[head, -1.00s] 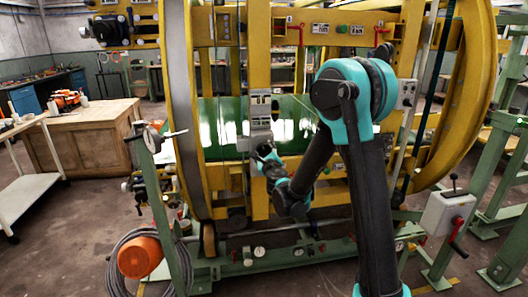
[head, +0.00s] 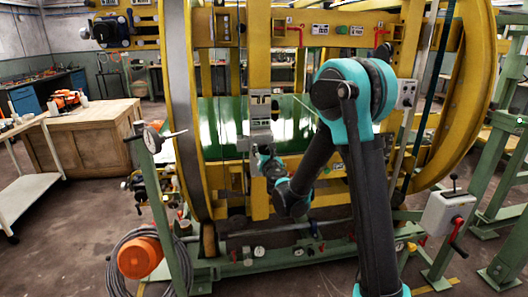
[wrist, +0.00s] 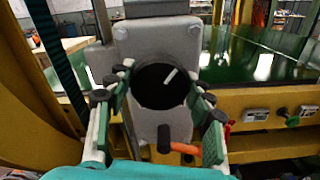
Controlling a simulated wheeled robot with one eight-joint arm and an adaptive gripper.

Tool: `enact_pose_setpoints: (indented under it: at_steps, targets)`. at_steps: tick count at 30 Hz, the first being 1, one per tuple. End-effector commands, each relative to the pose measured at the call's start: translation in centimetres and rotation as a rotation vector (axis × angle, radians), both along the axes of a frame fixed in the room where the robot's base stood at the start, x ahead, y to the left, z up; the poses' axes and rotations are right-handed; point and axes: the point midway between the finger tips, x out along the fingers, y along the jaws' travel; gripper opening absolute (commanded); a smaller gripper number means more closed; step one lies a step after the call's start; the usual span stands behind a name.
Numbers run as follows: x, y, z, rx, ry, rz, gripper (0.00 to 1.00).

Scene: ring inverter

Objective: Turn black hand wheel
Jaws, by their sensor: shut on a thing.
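The black hand wheel (wrist: 155,90) is a round black disc with a short white mark pointing to the upper right. It sits on a grey housing (wrist: 185,45), which also shows in the head view (head: 261,110). My gripper (wrist: 160,84) faces the wheel straight on, with one finger at its left rim and one at its right. It is shut on the wheel. In the head view my gripper (head: 264,157) is at the lower end of the housing, and the wheel is hidden there.
A black knob with an orange lever (wrist: 180,148) sits just below the wheel, between my fingers. A green drum (head: 220,125) lies behind the housing. Yellow ring frames (head: 480,90) stand on both sides. A grey control box (head: 447,213) with a red lever stands at right.

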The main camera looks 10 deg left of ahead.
Motion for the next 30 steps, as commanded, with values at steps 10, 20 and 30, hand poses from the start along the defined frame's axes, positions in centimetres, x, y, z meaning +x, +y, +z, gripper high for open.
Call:
enact_pose_setpoints:
  at_steps: [10,20,30]
  targets:
    - [-0.02,0.00,-0.02,0.314,0.090,0.000,0.23]
    - [-0.03,-0.01,-0.02,0.615,0.177,0.000,0.23]
    - [-0.03,-0.02,-0.03,0.926,0.266,0.000,0.23]
